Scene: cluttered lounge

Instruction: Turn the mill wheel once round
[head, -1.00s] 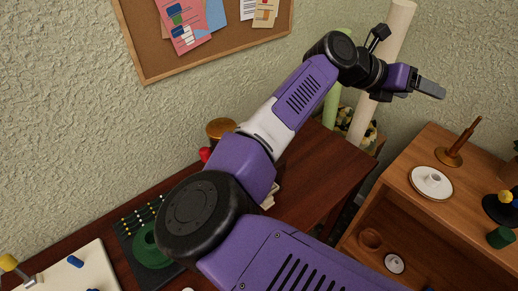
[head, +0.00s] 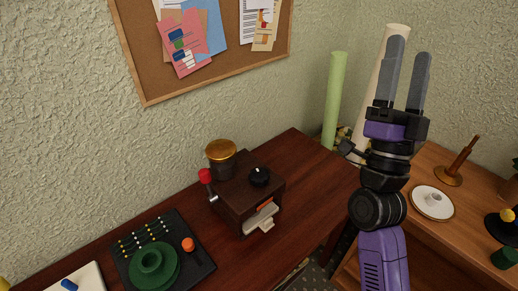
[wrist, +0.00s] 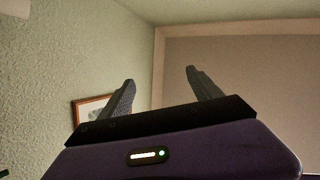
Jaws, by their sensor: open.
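A dark wooden mill (head: 236,205) stands on the brown table in the head view, with a brass-topped hopper (head: 221,150) and a black knob (head: 259,176) on top. A red knob (head: 205,175) on a metal arm sits at its left side; whether this belongs to the wheel I cannot tell. A pale drawer-like part (head: 262,220) sticks out in front. My gripper (head: 409,50) is open and empty, pointing up, well right of and above the mill.
A black board (head: 203,262) with a green round piece (head: 151,265) and an orange knob (head: 187,244) lies left of the mill. A wooden shelf unit (head: 462,215) with a white dish (head: 432,202) stands at right. A green tube (head: 335,100) and cream tube (head: 394,45) stand behind.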

